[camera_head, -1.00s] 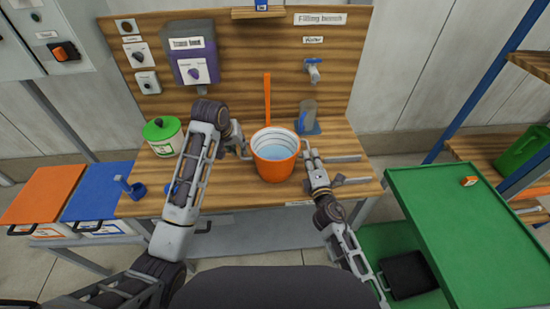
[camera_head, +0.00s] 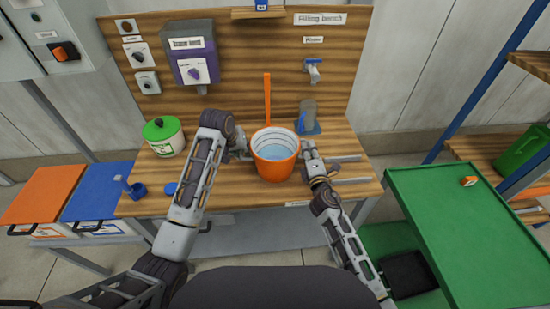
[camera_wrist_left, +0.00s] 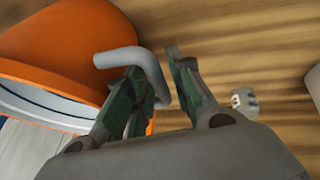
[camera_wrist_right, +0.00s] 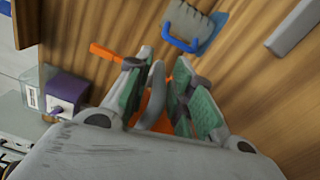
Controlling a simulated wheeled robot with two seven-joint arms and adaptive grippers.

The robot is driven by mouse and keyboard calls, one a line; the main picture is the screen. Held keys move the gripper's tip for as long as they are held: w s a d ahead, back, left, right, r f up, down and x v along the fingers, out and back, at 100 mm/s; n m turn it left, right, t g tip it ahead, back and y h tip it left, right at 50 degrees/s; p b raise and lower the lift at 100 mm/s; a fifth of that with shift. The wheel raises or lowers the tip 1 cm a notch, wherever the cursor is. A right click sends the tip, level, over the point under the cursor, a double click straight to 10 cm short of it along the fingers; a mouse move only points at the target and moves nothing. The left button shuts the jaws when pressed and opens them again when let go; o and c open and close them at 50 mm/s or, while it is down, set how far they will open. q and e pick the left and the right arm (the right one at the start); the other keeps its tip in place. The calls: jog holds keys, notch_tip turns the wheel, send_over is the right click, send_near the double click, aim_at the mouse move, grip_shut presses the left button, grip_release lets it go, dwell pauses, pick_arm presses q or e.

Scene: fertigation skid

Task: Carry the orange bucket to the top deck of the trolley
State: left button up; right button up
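The orange bucket (camera_head: 274,165) stands upright on the wooden bench with pale blue liquid inside. It shows in the left wrist view (camera_wrist_left: 55,45) with a grey side handle (camera_wrist_left: 135,60). My left gripper (camera_head: 242,152) is at the bucket's left side, its fingers open around that handle. My right gripper (camera_head: 306,150) is at the right side. In the right wrist view a grey handle (camera_wrist_right: 154,98) lies between its open fingers, with a little orange bucket behind. The green trolley's top deck (camera_head: 450,230) is at the right, apart from the bench.
A clear jug (camera_head: 308,115) with a blue base stands behind the bucket, right of an orange upright bar (camera_head: 267,98). A green-lidded tin (camera_head: 164,137) and a blue cup (camera_head: 136,190) are at left. A small orange box (camera_head: 468,181) sits on the otherwise clear deck.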

pick_arm(q)
grip_shut()
pick_arm(e)
grip_shut()
pick_arm(q)
jog(key=shift+w+r+p, duration=0.1)
jog(key=shift+r+p, duration=0.2)
jog(key=shift+r, duration=0.05)
pick_arm(e)
jog(key=shift+r, duration=0.3)
